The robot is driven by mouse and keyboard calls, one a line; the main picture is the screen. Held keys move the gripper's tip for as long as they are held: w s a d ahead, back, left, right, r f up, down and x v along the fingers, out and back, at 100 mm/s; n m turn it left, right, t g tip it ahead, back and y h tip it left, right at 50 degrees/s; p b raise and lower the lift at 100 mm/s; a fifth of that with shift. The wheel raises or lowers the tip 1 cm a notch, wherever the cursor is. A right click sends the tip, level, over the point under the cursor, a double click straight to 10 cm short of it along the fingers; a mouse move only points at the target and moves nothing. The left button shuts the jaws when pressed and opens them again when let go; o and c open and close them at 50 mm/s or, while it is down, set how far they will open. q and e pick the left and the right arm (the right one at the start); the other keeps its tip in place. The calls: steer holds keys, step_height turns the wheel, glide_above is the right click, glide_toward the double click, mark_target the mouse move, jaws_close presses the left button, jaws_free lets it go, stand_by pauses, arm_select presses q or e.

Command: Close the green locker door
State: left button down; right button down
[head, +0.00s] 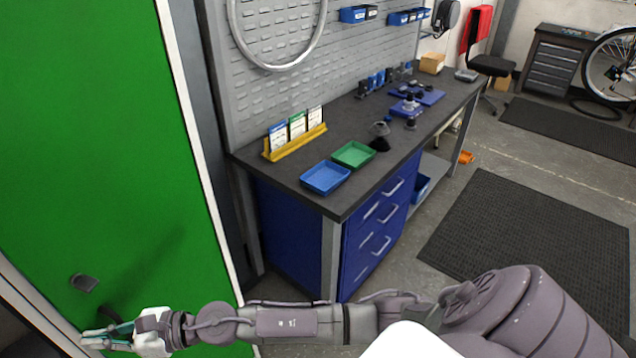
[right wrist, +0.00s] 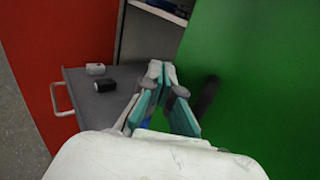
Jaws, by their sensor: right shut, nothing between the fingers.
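My right gripper (head: 105,338) reaches across the bottom of the head view to the door's lower left. In the right wrist view it (right wrist: 158,72) is shut and empty, beside the door's face. Whether it touches the door I cannot tell. My left gripper is not in view.
A red panel (right wrist: 60,35) stands left of the opening. A grey pulled-out drawer or shelf (right wrist: 85,125) holds a white and a black small item. A workbench (head: 400,135) with blue drawers, a blue tray (head: 325,178) and a green tray (head: 354,154) stands right of the door.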

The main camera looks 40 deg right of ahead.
steer(key=w+a+b, duration=0.3)
steer(key=w+a, duration=0.1)
steer(key=w, duration=0.6)
steer(key=shift+a+b, duration=0.15)
steer(key=shift+b, duration=0.25)
steer(key=shift+w, duration=0.1)
